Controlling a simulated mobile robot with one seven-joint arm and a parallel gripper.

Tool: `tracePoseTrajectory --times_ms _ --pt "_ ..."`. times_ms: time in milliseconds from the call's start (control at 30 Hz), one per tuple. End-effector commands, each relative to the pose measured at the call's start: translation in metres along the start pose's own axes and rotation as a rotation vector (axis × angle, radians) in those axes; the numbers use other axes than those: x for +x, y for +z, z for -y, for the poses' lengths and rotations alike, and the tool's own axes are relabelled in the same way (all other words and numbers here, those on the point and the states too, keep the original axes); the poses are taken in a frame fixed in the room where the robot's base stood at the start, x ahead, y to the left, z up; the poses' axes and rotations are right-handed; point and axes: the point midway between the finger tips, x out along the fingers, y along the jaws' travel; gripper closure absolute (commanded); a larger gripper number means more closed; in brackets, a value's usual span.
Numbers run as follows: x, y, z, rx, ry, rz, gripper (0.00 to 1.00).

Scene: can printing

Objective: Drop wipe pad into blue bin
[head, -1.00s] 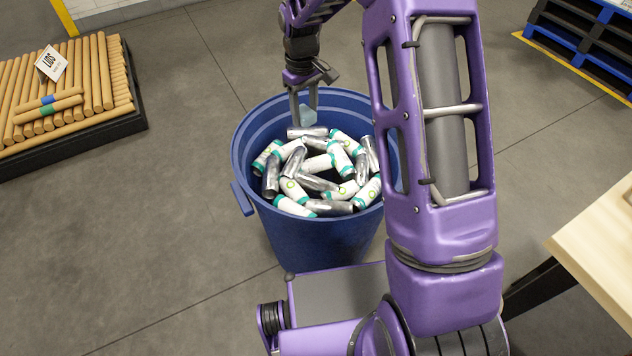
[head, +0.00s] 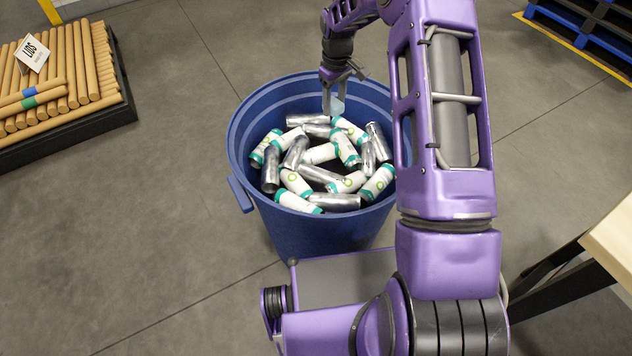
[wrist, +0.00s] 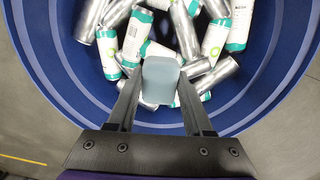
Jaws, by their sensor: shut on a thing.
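The wipe pad (wrist: 160,78) is a small pale grey-blue block between the fingertips of my gripper (wrist: 160,95) in the wrist view. My gripper is shut on it. In the head view my gripper (head: 334,108) points down over the far part of the blue bin's opening, and the wipe pad (head: 337,106) shows as a pale block at the fingertips. The blue bin (head: 320,232) is round and stands on the floor. It holds many silver cans and white-and-teal cans. The pad is above the cans; whether it touches one is not clear.
A rack of wooden rods (head: 60,80) with a LIDS sign lies at the left. A pale table (head: 615,240) is at the right edge. Blue and black pallets (head: 585,35) are at the far right. My arm covers the bin's right side.

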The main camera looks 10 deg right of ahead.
Motion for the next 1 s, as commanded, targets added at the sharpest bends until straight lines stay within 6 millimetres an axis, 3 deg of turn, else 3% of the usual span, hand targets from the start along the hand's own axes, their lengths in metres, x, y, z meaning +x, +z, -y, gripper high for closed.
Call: tracePoseTrajectory --times_ms 33,200,467,500,667,700,1000 --pt "0.011 0.000 0.000 0.000 0.000 0.000 1.00" --pt "0.023 0.000 0.000 0.000 0.000 -0.001 1.00" --pt "0.023 0.000 0.000 0.000 0.001 -0.001 1.00" --pt "0.023 0.000 0.000 0.000 0.001 -0.001 0.47" --pt "0.023 0.000 0.000 0.000 0.001 -0.001 0.18" --pt "0.023 0.000 0.000 0.000 0.001 -0.001 0.14" --pt "0.022 0.000 0.000 0.000 0.001 -0.001 0.14"
